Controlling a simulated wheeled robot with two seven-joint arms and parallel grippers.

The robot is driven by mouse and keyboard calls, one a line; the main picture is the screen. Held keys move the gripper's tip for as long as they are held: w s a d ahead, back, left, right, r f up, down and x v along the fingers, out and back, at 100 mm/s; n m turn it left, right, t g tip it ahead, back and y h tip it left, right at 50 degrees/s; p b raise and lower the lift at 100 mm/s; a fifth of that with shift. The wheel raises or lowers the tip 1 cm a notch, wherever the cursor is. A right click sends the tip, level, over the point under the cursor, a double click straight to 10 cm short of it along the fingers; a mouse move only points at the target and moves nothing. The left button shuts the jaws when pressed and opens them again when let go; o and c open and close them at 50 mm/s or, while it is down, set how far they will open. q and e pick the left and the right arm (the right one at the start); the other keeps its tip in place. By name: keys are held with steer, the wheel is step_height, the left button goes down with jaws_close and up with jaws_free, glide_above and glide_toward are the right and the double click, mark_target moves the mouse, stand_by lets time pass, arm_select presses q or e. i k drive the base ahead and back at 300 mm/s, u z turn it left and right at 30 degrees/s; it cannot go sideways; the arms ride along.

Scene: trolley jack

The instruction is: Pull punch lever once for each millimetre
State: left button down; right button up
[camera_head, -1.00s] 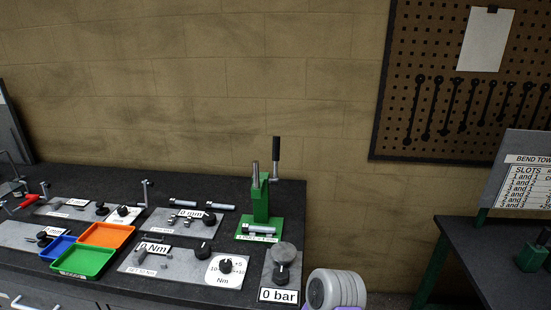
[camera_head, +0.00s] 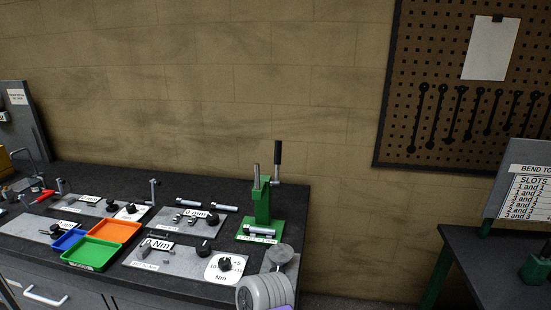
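A green punch press (camera_head: 262,205) stands on the right end of the dark bench (camera_head: 328,175). Its lever, with a black handle (camera_head: 277,154), points up. A bolt-like metal piece (camera_head: 258,230) lies on its green base, in front of a white label too small to read. A plate reading "0 mm" (camera_head: 196,212) lies left of the press, with bolts and a black knob around it. Neither of my grippers is in view. A grey ribbed part, likely of my own arm, shows at the bottom and hides the bench's front right corner.
An orange tray (camera_head: 128,229), a blue tray (camera_head: 66,240) and a green tray (camera_head: 91,254) sit left of centre. A "0 Nm" panel (camera_head: 155,244) with a dial (camera_head: 225,264) lies in front. A second table (camera_head: 470,250) stands right, beyond a floor gap.

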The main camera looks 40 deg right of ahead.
mark_target(278, 150)
steer(key=u, duration=0.15)
steer(key=k, duration=0.3)
steer(key=z, duration=0.9)
